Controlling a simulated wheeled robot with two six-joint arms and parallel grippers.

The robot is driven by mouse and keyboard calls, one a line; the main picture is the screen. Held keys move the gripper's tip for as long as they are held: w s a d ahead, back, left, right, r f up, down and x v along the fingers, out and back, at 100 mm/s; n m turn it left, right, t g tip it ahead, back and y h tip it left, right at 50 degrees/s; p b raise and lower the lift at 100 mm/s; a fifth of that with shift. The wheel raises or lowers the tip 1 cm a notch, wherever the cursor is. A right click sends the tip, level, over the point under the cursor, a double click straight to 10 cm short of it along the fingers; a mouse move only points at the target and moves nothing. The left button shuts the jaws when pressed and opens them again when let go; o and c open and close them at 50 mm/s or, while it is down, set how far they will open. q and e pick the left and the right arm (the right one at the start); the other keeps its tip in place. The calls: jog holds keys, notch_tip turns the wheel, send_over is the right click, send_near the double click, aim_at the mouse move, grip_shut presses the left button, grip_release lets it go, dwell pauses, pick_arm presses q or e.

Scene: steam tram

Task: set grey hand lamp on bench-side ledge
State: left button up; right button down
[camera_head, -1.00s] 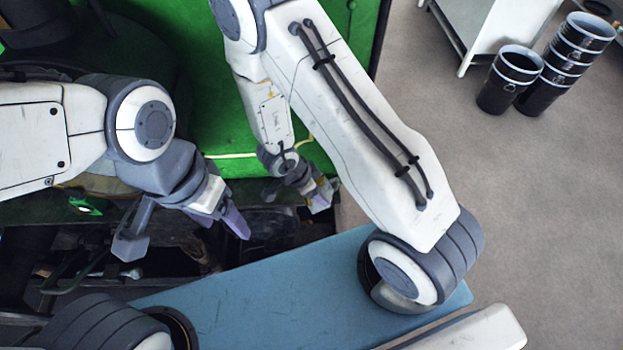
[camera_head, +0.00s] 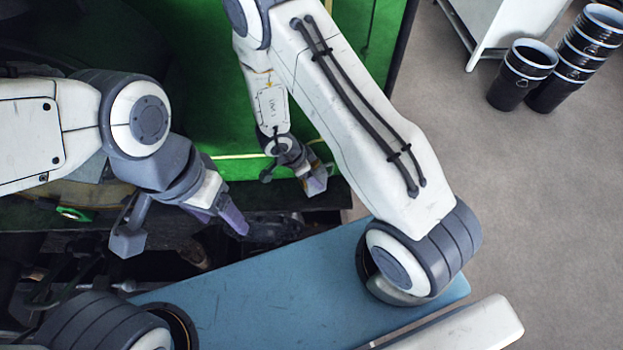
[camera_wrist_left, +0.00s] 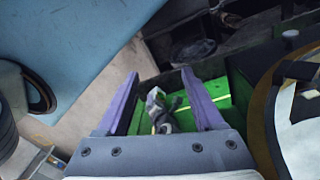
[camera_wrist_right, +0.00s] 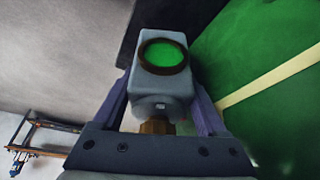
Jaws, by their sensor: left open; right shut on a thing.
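The grey hand lamp (camera_wrist_right: 160,82) shows close up in the right wrist view: a grey box body with a round green lens in a dark rim and a brown part below. My right gripper (camera_wrist_right: 160,108) is shut on it, one finger on each side. I cannot clearly identify the bench-side ledge.
A blue flat surface (camera_head: 270,300) lies in front. A large green panel (camera_head: 235,110) with a pale stripe is behind the grippers. Dark machinery (camera_head: 200,250) fills the gap between them. Black buckets (camera_head: 522,75) stand at upper right beside a white table (camera_head: 500,25). Grey floor at right is clear.

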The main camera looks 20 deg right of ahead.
notch_tip(320, 180, down, 3)
jog(key=shift+d+f+b, duration=0.1)
jog(key=shift+b, duration=1.15)
pick_arm(q)
jog(key=f, duration=0.3)
jog(key=shift+d+f, duration=0.1)
jog(key=shift+d, duration=0.25)
pick_arm(e)
jog(key=shift+f, duration=0.1)
jog(key=shift+c, duration=1)
grip_release()
pick_arm(q)
jog(key=shift+f, duration=0.1)
notch_tip(320, 180, up, 2)
jog(key=p, duration=0.2)
jog(key=shift+r+p, duration=0.25)
jog(key=shift+p, duration=0.05)
pick_arm(e)
jog(key=v, duration=1.2)
jog(key=shift+r, duration=0.25)
